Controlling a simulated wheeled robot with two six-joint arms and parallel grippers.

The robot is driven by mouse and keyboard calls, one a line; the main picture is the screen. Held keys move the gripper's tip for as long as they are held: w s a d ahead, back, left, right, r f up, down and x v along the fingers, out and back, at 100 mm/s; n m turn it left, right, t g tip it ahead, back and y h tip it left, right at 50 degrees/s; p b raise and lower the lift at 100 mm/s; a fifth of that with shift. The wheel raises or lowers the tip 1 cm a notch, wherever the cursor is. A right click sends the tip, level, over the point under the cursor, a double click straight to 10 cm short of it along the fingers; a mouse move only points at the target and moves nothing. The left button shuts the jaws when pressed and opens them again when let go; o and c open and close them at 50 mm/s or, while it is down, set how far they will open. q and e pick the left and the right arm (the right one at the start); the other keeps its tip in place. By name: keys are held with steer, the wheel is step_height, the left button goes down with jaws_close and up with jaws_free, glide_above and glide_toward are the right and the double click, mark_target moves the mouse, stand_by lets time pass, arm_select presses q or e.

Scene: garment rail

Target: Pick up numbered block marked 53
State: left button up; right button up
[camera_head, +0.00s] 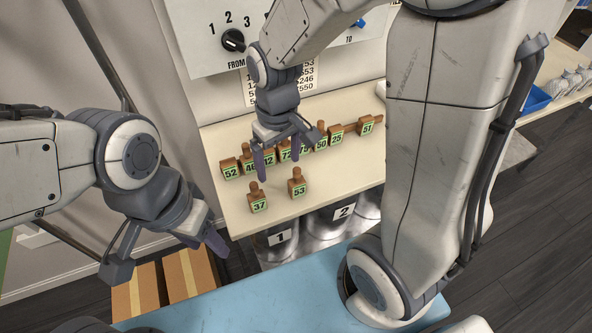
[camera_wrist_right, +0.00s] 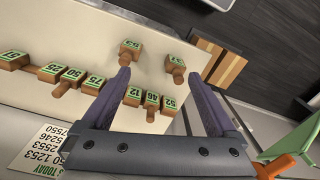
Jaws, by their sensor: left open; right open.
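My left gripper (camera_head: 167,256) is open and empty off the table's left side, far from the block.
Block 37 (camera_head: 258,203) stands just left of block 53. A row of several numbered blocks, including block 52 (camera_head: 230,170) and block 51 (camera_head: 367,126), stands behind. Numbered metal bins (camera_head: 346,222) are below the front edge. A dial panel (camera_head: 205,45) is behind.

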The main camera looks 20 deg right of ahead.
steer(key=m, duration=0.1)
glide_toward(297, 180)
steer(key=shift+w+a+f, duration=0.3)
steer(key=shift+w+f, duration=0.05)
steer(key=shift+w, duration=0.05)
steer(key=f, duration=0.4)
steer(key=shift+w+d+f+b, duration=0.2)
steer(key=shift+d+f+b, duration=0.1)
steer(key=shift+d+f, duration=0.1)
steer(key=shift+s+f, duration=0.15)
steer(key=shift+f, duration=2.85)
jaws_close()
